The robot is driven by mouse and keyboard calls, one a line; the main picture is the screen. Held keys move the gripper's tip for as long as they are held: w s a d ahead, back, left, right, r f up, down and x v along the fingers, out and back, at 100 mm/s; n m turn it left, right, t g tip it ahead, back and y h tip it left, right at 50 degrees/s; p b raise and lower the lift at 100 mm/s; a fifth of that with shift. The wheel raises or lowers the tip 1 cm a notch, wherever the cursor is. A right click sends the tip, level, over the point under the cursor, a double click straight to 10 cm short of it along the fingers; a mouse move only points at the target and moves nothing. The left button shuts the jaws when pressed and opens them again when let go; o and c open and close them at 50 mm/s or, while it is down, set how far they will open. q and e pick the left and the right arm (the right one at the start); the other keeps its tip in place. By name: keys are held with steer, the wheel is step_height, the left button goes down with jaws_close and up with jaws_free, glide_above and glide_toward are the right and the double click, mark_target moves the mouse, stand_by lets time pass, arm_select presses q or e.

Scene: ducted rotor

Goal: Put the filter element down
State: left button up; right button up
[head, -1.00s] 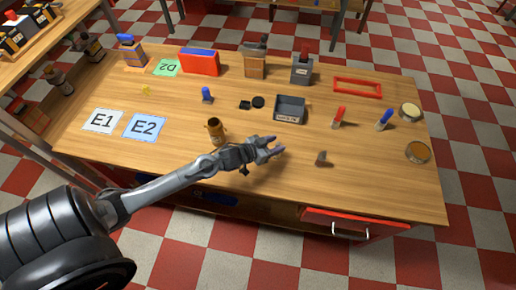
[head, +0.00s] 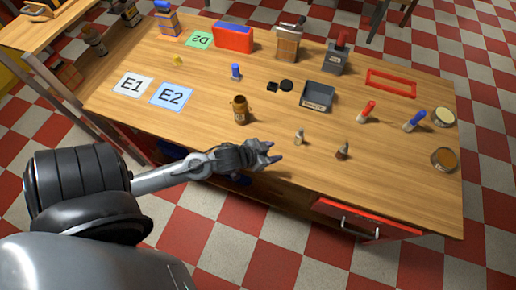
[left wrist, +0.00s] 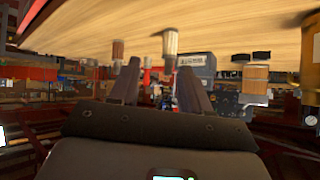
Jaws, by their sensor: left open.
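I cannot tell by markings which part is the filter element; a small pale, dark-topped piece (head: 299,137) stands upright on the bench, just beyond my left gripper's fingertips. My left gripper (head: 271,152) is open and empty, near the bench's front edge and apart from that piece. In the left wrist view, which is upside down, the two dark fingers (left wrist: 160,82) are spread, with a pale cylinder (left wrist: 170,42) on the wood ahead between them, probably the same piece. A second small dark piece (head: 342,151) stands to its right. My right gripper is not in view.
A brown jar (head: 240,110) stands left of the pieces. A grey tray (head: 317,96) lies behind them, with red (head: 366,111) and blue-topped (head: 414,121) items to the right. A red drawer (head: 365,219) juts out in front.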

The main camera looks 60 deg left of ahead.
arm_select(q)
steer(key=s+d+r+m+g, duration=0.1)
steer(key=s+d+g, duration=0.5)
steer(key=s+d, duration=0.3)
steer(key=s, duration=0.2)
steer(key=shift+s+d+r+g, duration=0.15)
steer(key=shift+s+d+g, duration=0.15)
steer(key=shift+s+g, duration=0.1)
step_height(320, 180, up, 13)
steer(key=p, duration=1.2)
steer(key=shift+f+p, duration=0.2)
steer(key=shift+p, duration=0.15)
